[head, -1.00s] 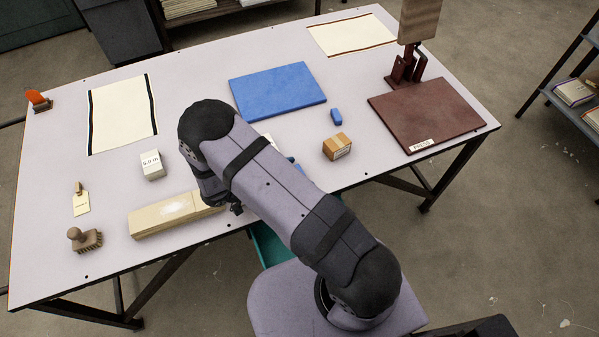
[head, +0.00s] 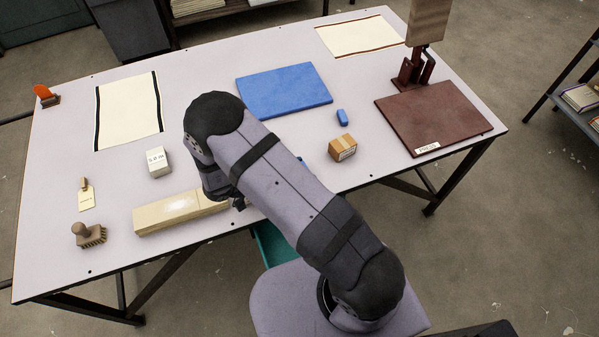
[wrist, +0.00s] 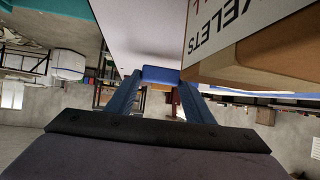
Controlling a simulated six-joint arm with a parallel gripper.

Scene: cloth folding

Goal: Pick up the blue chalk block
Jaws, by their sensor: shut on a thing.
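In the wrist view a small blue block (wrist: 160,75) sits between the two blue-grey fingertips of my gripper (wrist: 160,82), which is shut on it. Another small blue block (head: 342,117) lies on the table, right of the flat blue pad (head: 284,90). I cannot tell from looks alone which small block is the chalk.
A small brown carton (head: 342,148) stands right of my arm. A lettered box (wrist: 250,45) looms at the right in the wrist view. A long pale block (head: 180,213) lies left of my wrist. A maroon board (head: 435,118) lies at the table's right end.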

